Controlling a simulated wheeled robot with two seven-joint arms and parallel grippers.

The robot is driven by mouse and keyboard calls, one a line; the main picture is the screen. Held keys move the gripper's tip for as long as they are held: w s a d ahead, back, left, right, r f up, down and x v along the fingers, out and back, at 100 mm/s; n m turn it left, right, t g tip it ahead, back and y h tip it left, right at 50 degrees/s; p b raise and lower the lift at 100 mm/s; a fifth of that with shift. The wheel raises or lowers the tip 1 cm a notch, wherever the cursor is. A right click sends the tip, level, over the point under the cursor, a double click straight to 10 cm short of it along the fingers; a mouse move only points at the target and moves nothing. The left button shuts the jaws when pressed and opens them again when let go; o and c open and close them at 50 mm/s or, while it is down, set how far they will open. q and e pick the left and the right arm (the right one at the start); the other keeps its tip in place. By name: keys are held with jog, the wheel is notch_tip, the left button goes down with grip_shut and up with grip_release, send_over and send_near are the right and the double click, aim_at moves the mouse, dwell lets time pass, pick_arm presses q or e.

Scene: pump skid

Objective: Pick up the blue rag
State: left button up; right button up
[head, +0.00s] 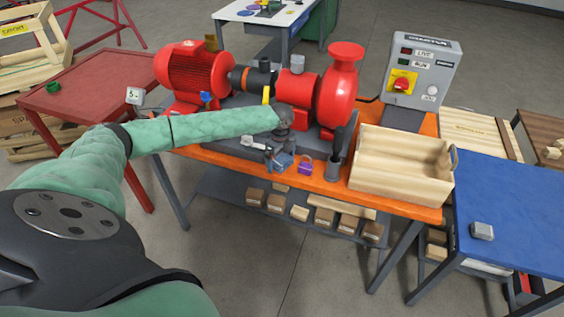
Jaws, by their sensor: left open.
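My left arm reaches in from the left, and its gripper (283,145) points down over the front edge of the orange bench (220,157). The left gripper is open, with nothing clearly between its fingers. A small, dull blue item (283,162) lies on the bench just under the fingertips. It may be the blue rag, but it is too small and partly covered to be sure. I cannot tell whether the fingers touch it. A purple padlock (305,166) stands close to its right. My right gripper is not in view.
The red motor (195,72) and red pump (340,90) stand behind the gripper. A grey cup (333,168) and a wooden tray (400,183) are to the right. A control box (422,70) stands behind the tray. A blue table (525,225) holds a grey block (482,231).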

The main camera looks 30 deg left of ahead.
aim_at(281, 159)
pick_arm(q)
jog(key=c, duration=1.1)
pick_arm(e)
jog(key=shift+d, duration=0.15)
pick_arm(q)
jog(key=shift+r, duration=0.1)
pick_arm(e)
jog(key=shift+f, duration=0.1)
pick_arm(q)
jog(key=shift+r, duration=0.25)
notch_tip(281, 159, up, 8)
jog(key=b, duration=0.3)
jog(key=shift+w+r+b, duration=0.1)
jog(key=shift+r+b, duration=0.05)
jog(key=shift+b, duration=0.2)
jog(key=shift+r, duration=0.55)
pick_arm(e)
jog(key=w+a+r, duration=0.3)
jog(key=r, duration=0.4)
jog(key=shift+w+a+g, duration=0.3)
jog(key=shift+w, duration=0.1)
